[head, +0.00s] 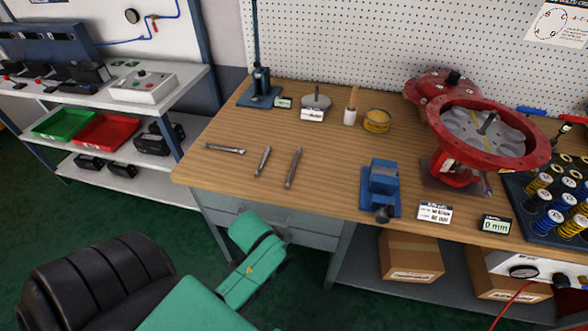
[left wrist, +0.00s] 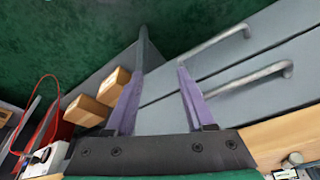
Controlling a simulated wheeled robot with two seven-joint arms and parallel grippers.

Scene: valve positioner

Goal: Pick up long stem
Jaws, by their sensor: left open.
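Three grey metal stems lie apart on the wooden bench top. The left one (head: 224,149) lies nearly crosswise, the middle one (head: 262,160) is tilted, and the right one (head: 292,168) looks the longest. My left gripper (left wrist: 160,73) shows in the left wrist view with its two purple fingers apart and nothing between them. It is in front of the bench's grey drawers, away from the stems. In the head view my green left arm is low in front of the bench, and its fingers cannot be made out. My right gripper is not in view.
Drawer handles (left wrist: 262,78) stick out near my left gripper. A blue vise (head: 383,185) stands right of the stems, with a red valve actuator (head: 487,135) beyond. Cardboard boxes (head: 411,257) sit on the lower shelf. The bench top around the stems is clear.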

